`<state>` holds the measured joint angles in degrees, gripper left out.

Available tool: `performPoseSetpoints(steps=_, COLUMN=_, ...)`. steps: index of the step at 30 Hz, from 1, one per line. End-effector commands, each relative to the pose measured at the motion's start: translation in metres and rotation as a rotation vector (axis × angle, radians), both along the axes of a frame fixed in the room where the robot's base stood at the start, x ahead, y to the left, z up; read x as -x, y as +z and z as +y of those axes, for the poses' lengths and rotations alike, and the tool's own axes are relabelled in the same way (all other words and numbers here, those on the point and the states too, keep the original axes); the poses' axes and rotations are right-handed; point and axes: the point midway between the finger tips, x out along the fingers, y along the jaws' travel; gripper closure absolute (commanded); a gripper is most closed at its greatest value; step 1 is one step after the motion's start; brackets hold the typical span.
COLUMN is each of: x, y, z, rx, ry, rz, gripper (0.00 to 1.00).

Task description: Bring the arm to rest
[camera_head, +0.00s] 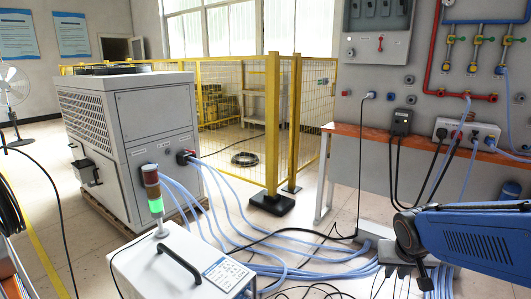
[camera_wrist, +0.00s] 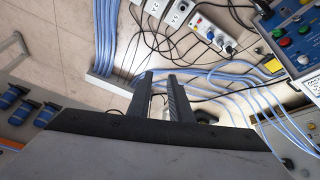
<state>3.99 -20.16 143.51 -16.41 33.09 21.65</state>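My gripper (camera_wrist: 160,78) shows in the wrist view as two dark parallel fingers with a gap between them. It is open and I see nothing held in it. The floor, cables and power strips lie beyond the fingertips. In the head view my blue arm (camera_head: 478,238) reaches in from the right edge, above the floor cables and in front of the orange-edged bench. The gripper's fingers cannot be made out in the head view.
A white heater box (camera_head: 185,268) with a green-lit signal tower (camera_head: 153,187) stands at the front left. Blue cables (camera_head: 315,268) cover the floor. A large grey cabinet (camera_head: 150,140), yellow fence (camera_head: 272,120) and wall panel (camera_head: 385,75) stand behind. A control box (camera_wrist: 295,40) shows in the wrist view.

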Motion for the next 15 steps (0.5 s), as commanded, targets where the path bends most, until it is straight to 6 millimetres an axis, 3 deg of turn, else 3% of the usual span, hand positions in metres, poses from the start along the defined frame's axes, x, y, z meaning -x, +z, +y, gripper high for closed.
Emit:
performPoseSetpoints(steps=6, x=0.049, y=0.031, z=0.019, rx=-0.016, ry=0.063, rz=0.004, gripper=0.81)
performPoseSetpoints(steps=15, x=0.119, y=0.057, z=0.049, rx=-0.057, ry=0.18, rz=0.017, gripper=0.81)
